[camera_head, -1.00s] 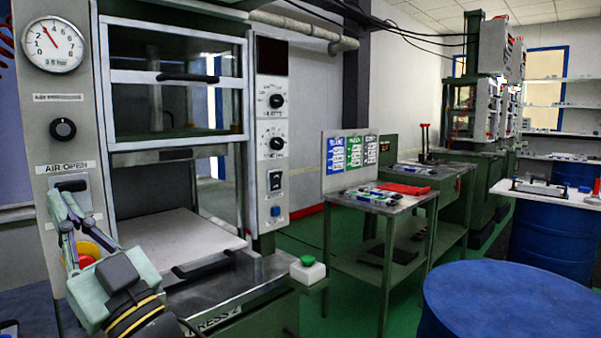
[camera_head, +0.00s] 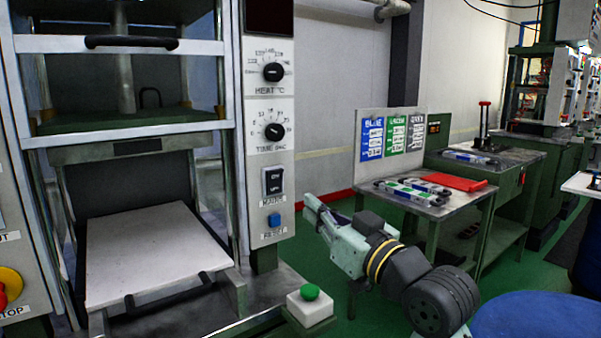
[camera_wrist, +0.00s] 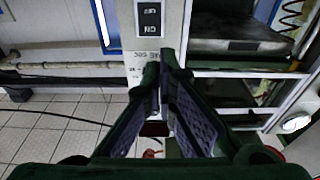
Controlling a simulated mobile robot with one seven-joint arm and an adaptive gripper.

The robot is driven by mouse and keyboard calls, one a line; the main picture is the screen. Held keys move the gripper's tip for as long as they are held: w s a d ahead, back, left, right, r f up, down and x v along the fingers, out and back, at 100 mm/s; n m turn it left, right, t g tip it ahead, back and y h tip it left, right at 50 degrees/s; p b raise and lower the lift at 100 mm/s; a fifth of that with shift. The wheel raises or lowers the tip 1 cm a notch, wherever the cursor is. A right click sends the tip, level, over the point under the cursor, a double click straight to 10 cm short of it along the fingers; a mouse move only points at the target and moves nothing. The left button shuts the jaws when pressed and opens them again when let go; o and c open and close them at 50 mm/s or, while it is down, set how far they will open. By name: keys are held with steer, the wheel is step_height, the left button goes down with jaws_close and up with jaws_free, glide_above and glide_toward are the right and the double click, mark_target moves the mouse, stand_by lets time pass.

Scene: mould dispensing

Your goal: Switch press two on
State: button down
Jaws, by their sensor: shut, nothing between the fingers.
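The press (camera_head: 247,140) stands at the left in the head view. Its right panel carries a black rocker switch (camera_head: 273,181) with ON at its upper half, labelled MAINS; I cannot tell which way it is set. In the wrist view, which looks upside down, the switch (camera_wrist: 149,17) is at the top middle, just beyond my fingertips. My gripper (camera_head: 308,204) is right of the panel, a little lower than the switch, its fingers pointing up and left. Its fingertips (camera_wrist: 165,58) are together and empty. They appear apart from the switch.
A blue RESET button (camera_head: 274,220) sits just below the switch, with time (camera_head: 274,131) and heat (camera_head: 273,72) dials above. A green button on a white box (camera_head: 310,308) stands at the press's front corner. A work table (camera_head: 443,205) stands to the right.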

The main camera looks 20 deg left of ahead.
steer(key=shift+w+d+f, duration=0.1)
steer(key=shift+w+d, duration=0.25)
steer(key=shift+d, duration=0.15)
steer(key=shift+a, duration=0.1)
steer(key=p, duration=0.4)
glide_toward(273, 174)
steer(key=x, duration=0.5)
steer(key=shift+w+a, duration=0.6)
steer(key=shift+a, duration=0.15)
